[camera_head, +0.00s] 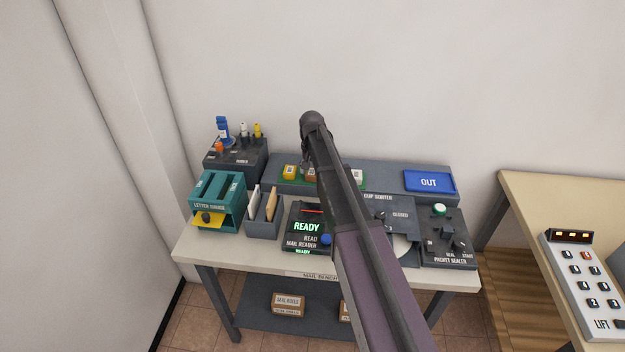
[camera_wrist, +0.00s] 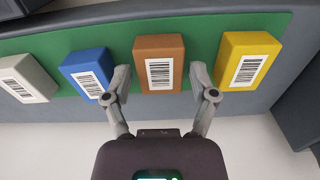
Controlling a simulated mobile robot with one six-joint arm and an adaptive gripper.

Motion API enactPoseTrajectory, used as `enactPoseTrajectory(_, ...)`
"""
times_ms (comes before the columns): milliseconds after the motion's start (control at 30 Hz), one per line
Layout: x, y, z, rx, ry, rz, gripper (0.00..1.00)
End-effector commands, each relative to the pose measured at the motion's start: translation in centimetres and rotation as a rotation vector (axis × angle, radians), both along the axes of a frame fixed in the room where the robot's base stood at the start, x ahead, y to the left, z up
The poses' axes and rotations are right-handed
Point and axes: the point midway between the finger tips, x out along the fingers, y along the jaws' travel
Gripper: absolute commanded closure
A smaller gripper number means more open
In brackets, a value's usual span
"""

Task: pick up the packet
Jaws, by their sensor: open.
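Several barcoded packets lie in a row on a green mat (camera_wrist: 206,38). In the wrist view they are a white packet (camera_wrist: 28,78), a blue packet (camera_wrist: 88,73), a brown packet (camera_wrist: 160,62) and a yellow packet (camera_wrist: 246,60). My gripper (camera_wrist: 161,76) is open, its fingertips on either side of the brown packet's near end; contact cannot be told. In the head view the yellow packet (camera_head: 290,172), part of the brown packet (camera_head: 311,174) and the white packet (camera_head: 357,176) show. My arm hides the blue packet there.
The mail bench (camera_head: 195,250) also bears a teal letter gauge (camera_head: 218,190), a card holder (camera_head: 262,228), a mail reader (camera_head: 306,228) lit READY, a packet sealer (camera_head: 447,240) and a blue OUT tray (camera_head: 429,181). A lift panel (camera_head: 588,285) stands on the right table.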

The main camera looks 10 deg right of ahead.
Motion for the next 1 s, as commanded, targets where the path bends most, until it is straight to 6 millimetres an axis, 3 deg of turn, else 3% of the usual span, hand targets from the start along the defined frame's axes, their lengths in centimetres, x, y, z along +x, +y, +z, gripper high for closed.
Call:
enactPoseTrajectory(167,0.0,0.01,-0.89,0.0,0.0,0.0,0.26)
enactPoseTrajectory(767,-0.01,0.0,-0.87,0.0,0.0,0.0,0.26)
enactPoseTrajectory(800,0.0,0.0,-0.87,0.0,0.0,0.0,0.29)
enactPoseTrajectory(867,0.0,0.0,-0.87,0.0,0.0,0.0,0.46)
enactPoseTrajectory(1000,0.0,-0.01,-0.87,0.0,0.0,0.0,0.88)
